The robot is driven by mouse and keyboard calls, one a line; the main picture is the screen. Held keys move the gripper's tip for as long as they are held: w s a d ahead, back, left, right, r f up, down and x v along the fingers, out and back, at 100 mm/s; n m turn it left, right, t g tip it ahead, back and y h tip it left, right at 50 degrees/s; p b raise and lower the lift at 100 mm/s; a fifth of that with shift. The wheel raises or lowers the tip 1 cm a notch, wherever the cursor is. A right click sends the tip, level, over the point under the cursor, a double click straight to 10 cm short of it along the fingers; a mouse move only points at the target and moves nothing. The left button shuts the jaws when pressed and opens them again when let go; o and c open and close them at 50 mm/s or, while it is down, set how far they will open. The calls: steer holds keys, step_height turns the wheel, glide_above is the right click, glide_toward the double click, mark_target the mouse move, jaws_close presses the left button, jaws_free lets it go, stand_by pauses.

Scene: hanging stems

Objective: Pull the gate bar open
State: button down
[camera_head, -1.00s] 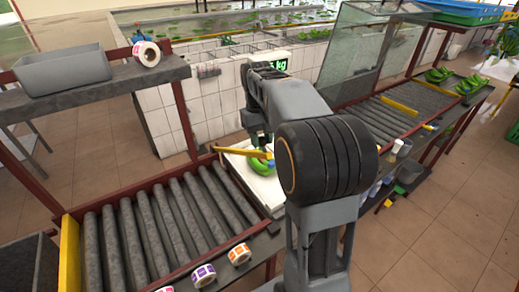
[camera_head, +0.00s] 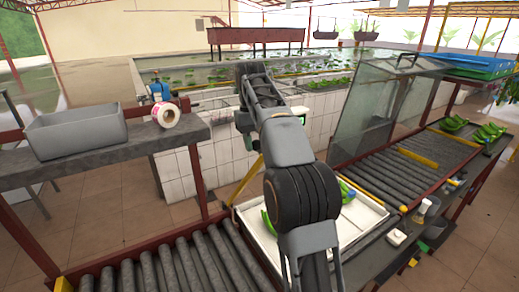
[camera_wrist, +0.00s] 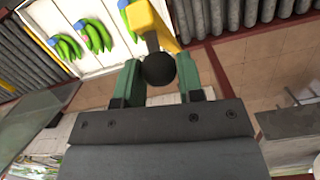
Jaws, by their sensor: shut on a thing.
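The yellow gate bar (camera_head: 247,181) slants up from the end of the near roller bed toward my gripper (camera_head: 250,140). In the wrist view the bar (camera_wrist: 148,18) ends in a round black knob (camera_wrist: 159,70). My gripper's green fingers (camera_wrist: 161,78) stand on both sides of the knob and are shut on it. In the head view my arm hides part of the tray behind it, and the knob cannot be made out.
A white tray (camera_head: 372,221) with several green banana bunches (camera_wrist: 95,36) lies between the near rollers (camera_head: 190,262) and far rollers (camera_head: 375,170). A grey bin (camera_head: 77,131) and a label roll (camera_head: 166,115) stand on the left shelf. A glass panel (camera_head: 365,120) rises behind the far rollers.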

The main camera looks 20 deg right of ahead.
steer(key=shift+w+a, duration=0.1)
steer(key=shift+w, duration=0.25)
steer(key=c, duration=1.2)
jaws_free()
steer(key=o, duration=0.3)
steer(key=shift+w+a, duration=0.1)
steer(key=shift+w, duration=0.1)
steer(key=shift+o, duration=0.6)
steer(key=shift+s, duration=0.2)
